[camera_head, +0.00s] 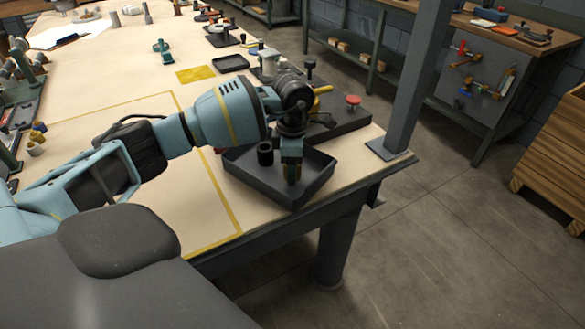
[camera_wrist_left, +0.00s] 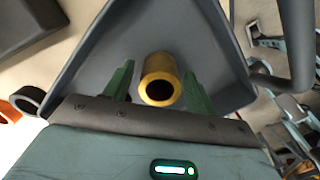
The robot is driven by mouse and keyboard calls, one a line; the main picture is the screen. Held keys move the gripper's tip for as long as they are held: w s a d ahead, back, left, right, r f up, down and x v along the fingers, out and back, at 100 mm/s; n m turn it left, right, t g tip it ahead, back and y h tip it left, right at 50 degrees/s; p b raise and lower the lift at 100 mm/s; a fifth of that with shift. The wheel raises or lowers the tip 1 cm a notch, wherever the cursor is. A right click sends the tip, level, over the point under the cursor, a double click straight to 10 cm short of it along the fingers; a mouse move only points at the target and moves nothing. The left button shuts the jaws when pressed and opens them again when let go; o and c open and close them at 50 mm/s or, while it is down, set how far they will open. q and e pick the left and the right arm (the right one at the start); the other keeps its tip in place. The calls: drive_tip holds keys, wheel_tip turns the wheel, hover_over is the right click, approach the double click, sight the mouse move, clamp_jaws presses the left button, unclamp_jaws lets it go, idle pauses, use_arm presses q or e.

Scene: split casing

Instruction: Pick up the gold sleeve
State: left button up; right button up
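The gold sleeve (camera_wrist_left: 161,78) shows in the left wrist view as a short hollow cylinder, its dark open end facing the camera. It is in the dark grey tray (camera_wrist_left: 222,62). My left gripper (camera_wrist_left: 159,70) has its two green fingers apart, one on each side of the sleeve. A gap shows at the left finger; the right finger is very close, and I cannot tell whether it touches. In the head view my left gripper (camera_head: 292,178) points down into the tray (camera_head: 318,187) near the table corner and hides the sleeve. My right gripper is not in view.
A dark base with a red knob (camera_head: 353,100) stands right behind the tray. A grey post (camera_head: 407,90) rises at the table corner. A yellow mat (camera_head: 195,74) and a small dark tray (camera_head: 230,63) lie farther back. The pale tabletop left of the tray is mostly clear.

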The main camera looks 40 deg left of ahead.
use_arm(q)
drive_tip(key=c, duration=0.9)
drive_tip(key=shift+r, duration=0.15)
wheel_tip(320, 180, up, 10)
